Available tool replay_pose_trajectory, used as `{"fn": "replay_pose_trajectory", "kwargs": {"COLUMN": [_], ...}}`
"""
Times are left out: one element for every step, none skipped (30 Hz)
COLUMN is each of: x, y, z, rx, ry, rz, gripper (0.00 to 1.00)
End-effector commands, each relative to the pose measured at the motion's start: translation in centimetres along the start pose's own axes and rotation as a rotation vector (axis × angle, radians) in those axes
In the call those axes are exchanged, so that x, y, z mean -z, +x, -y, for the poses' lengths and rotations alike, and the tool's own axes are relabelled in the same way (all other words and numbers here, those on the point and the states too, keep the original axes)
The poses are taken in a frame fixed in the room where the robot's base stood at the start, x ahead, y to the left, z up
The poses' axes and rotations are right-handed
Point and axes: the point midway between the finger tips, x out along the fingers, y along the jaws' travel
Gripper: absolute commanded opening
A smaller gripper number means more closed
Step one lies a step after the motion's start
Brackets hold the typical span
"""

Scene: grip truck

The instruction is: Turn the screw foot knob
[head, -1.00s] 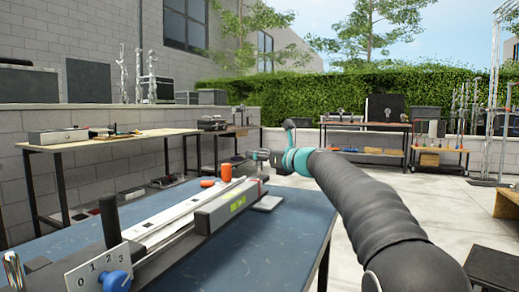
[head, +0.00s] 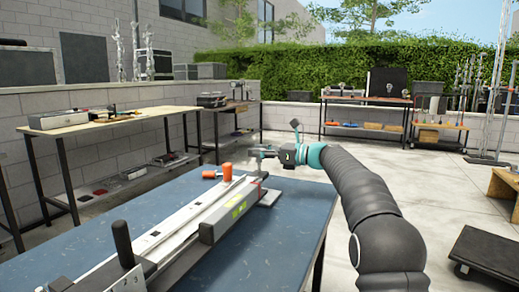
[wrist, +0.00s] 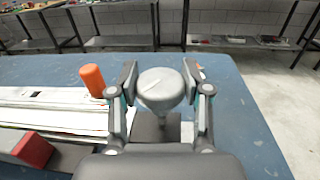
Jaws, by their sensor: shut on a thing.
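The screw foot knob (wrist: 160,90) is a rounded grey knob with a thin line across its top, standing over a dark foot (wrist: 152,130) in the wrist view. My gripper (wrist: 159,82) is shut on it, with one finger pad on its left side and one on its right. In the head view my gripper (head: 265,154) is at the far end of the long track device (head: 185,225) on the blue table; the knob is too small there to make out clearly.
An orange handle (head: 227,172) stands on the device just left of my gripper. The blue table (head: 285,230) is bare to the right of the device. A wooden bench (head: 110,130) stands at the left, and a dark wheeled dolly (head: 488,252) on the floor at the right.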

Motion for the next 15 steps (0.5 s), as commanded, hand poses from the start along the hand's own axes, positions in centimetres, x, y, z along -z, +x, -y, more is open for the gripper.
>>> {"fn": "replay_pose_trajectory", "kwargs": {"x": [-0.1,-0.1,-0.09,-0.09,-0.09,-0.1,-0.1,-0.09,-0.09,-0.08,-0.08,-0.07,-0.06,-0.06,-0.05], "y": [0.02,0.03,0.03,0.03,0.04,0.04,0.04,0.04,0.04,0.04,0.03,0.02,0.02,0.01,0.01], "z": [-0.03,-0.03,-0.03,-0.03,-0.03,-0.03,-0.02,-0.02,-0.02,-0.02,-0.01,-0.01,0.0,0.0,0.01], "rx": [0.0,0.0,0.0,0.0,0.0,0.001,0.001,0.001,0.001,0.001,0.001,0.001,0.001,0.001,0.001], "ry": [-0.002,-0.002,-0.002,-0.001,-0.001,-0.001,-0.001,-0.001,-0.001,-0.001,-0.001,-0.001,-0.001,-0.001,0.0], "rz": [0.001,0.001,0.001,0.001,0.001,0.001,0.001,0.001,0.001,0.001,0.001,0.001,0.001,0.001,0.001], "gripper": [0.13,0.13,0.13,0.13,0.13,0.13,0.13,0.53,0.63,0.7,0.74,0.74,0.74,0.74,0.74]}}
